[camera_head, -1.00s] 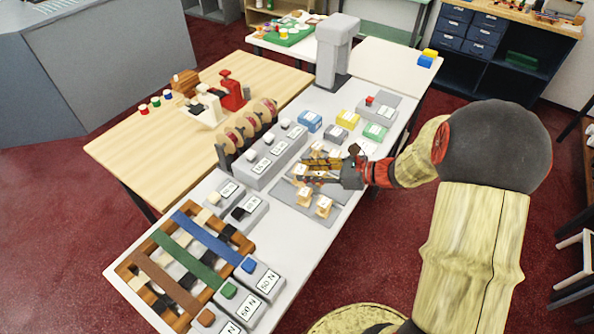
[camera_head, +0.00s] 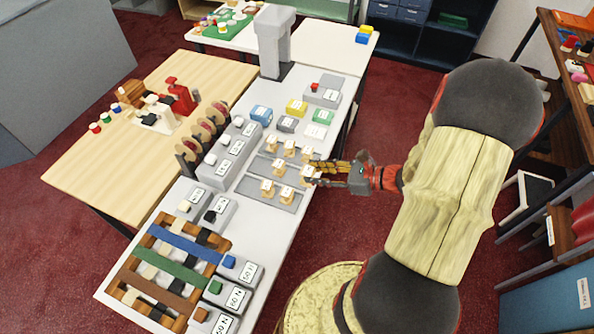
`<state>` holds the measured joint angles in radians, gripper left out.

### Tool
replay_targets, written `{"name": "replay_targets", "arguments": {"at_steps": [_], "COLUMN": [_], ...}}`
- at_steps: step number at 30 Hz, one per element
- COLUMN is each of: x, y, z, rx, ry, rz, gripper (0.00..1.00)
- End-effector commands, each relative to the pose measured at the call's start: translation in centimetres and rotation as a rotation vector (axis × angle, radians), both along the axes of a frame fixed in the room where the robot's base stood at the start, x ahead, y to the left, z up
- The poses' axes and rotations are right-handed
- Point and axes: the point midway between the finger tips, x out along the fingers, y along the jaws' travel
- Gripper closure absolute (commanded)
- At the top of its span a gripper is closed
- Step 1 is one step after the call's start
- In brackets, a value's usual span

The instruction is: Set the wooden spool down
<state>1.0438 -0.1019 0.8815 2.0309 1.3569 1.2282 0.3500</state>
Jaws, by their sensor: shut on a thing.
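Several small wooden spools, such as one at the front (camera_head: 286,194), stand on a grey tray (camera_head: 249,189) on the white counter. My gripper (camera_head: 313,172) reaches in from the right, its fingers pointing left at the tray's right edge. It is shut on a wooden spool (camera_head: 307,173) at its fingertips. The spool looks upright and at or just above the tray. I cannot tell whether its base touches.
Coloured boxes, including a yellow one (camera_head: 296,107), stand behind the tray. Labelled grey blocks (camera_head: 225,158) lie to its left. A wooden frame with coloured strips (camera_head: 169,269) lies at the front left. Bare white counter (camera_head: 262,228) shows in front of the tray.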

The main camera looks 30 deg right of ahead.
Motion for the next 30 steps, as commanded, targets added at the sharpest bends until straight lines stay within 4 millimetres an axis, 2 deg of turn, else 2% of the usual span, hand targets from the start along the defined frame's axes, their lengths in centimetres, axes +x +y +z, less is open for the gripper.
{"name": "replay_targets", "arguments": {"at_steps": [2, 4, 10, 14, 22, 27, 30], "x": [-1.3, -2.3, -1.6, 0.7, 6.4, 8.6, 9.5], "y": [0.1, 1.1, 1.1, 0.4, -1.6, -2.4, -2.8], "z": [0.3, -0.8, -2.0, -3.2, -5.9, -9.0, -10.0], "rx": [0.005, 0.007, -0.001, -0.001, -0.002, 0.001, 0.001], "ry": [0.004, 0.003, -0.001, -0.001, -0.001, 0.001, 0.0], "rz": [-0.026, -0.021, 0.015, 0.019, 0.018, 0.017, 0.015], "gripper": [0.94, 0.94, 0.94, 0.94, 0.94, 0.94, 0.94]}}
